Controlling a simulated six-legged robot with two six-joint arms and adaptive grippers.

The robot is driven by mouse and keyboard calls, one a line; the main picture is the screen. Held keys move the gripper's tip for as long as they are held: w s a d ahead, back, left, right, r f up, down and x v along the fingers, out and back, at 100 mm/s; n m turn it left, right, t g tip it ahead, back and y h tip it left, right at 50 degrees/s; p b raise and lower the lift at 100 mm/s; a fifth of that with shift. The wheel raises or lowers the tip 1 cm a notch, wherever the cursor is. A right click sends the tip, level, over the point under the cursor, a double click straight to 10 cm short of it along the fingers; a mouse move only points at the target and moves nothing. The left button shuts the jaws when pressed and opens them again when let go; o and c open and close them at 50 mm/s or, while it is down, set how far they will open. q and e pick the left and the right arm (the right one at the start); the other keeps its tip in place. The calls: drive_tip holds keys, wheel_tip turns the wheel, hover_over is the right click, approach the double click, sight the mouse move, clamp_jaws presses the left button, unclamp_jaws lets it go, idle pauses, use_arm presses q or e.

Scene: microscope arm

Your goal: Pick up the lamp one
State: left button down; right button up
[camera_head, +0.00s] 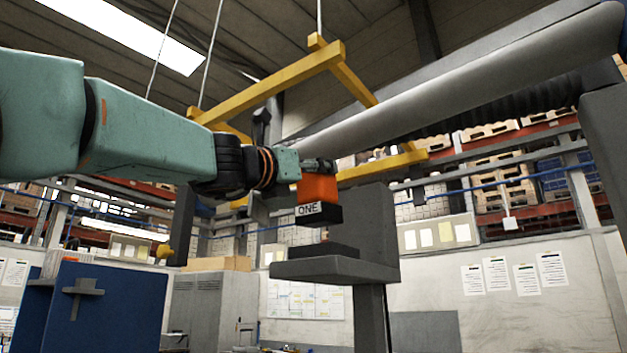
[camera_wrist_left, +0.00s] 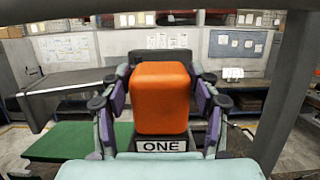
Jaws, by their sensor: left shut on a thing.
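The lamp one is an orange block on a black base with a white "ONE" label. In the head view the lamp one (camera_head: 318,190) is at the centre, above a dark grey shelf (camera_head: 335,268). A dark pad (camera_head: 316,250) lies on that shelf, and a gap shows between it and the lamp's base. My left gripper (camera_head: 318,165) reaches in from the left and is shut on the lamp near its top. In the left wrist view the lamp one (camera_wrist_left: 161,98) sits upright between the two fingers. My right gripper is not in view.
A dark grey upright post (camera_head: 370,225) stands just right of the lamp. A yellow frame (camera_head: 270,88) hangs on cables above, and a thick grey tube (camera_head: 460,80) slants overhead. A blue panel (camera_head: 110,305) stands at lower left. Pallet racks fill the back.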

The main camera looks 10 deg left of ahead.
use_arm(q)
wheel_tip(320, 180, up, 7)
drive_tip(key=s+p, duration=0.2)
drive_tip(key=p, duration=0.1)
drive_tip(key=s+a+r+g+b, duration=0.1)
drive_tip(key=s+a+b, duration=0.2)
drive_tip(key=s, duration=0.6)
drive_tip(key=s+a+g+y+b, duration=0.1)
drive_tip(key=s+a, duration=0.4)
drive_tip(key=s, duration=0.5)
drive_tip(key=shift+s+a+r+g+b, duration=0.25)
drive_tip(key=shift+a+r+g+b, duration=0.25)
drive_tip(key=shift+b, duration=0.75)
